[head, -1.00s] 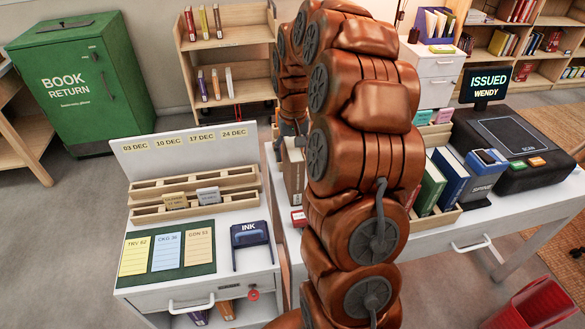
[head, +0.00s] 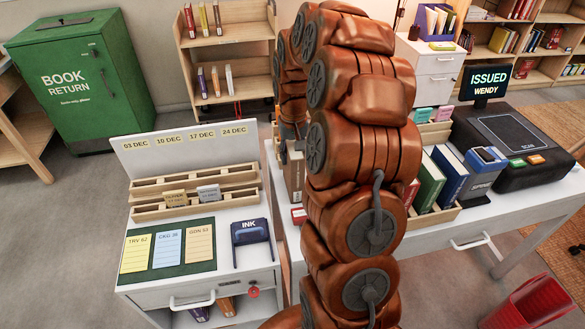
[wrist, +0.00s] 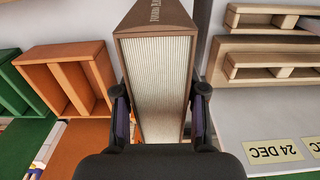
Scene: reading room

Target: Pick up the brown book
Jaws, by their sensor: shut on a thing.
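The brown book (wrist: 158,14) stands between the two fingers of my gripper (wrist: 160,100) in the wrist view, with its pale page edges facing the camera and lettering on its brown cover. The fingers are shut on its sides. In the head view the book (head: 294,174) is a narrow brown shape beside the white desk, partly hidden behind my arm. My gripper is mostly hidden there, so I cannot tell whether the book touches the surface below.
A date rack (head: 195,190) with cards and an ink pad (head: 250,240) stand on the left desk. Green and blue books (head: 430,185) stand in a holder right of my arm, near a black scanner (head: 505,150). An orange wooden rack (wrist: 70,75) is left in the wrist view.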

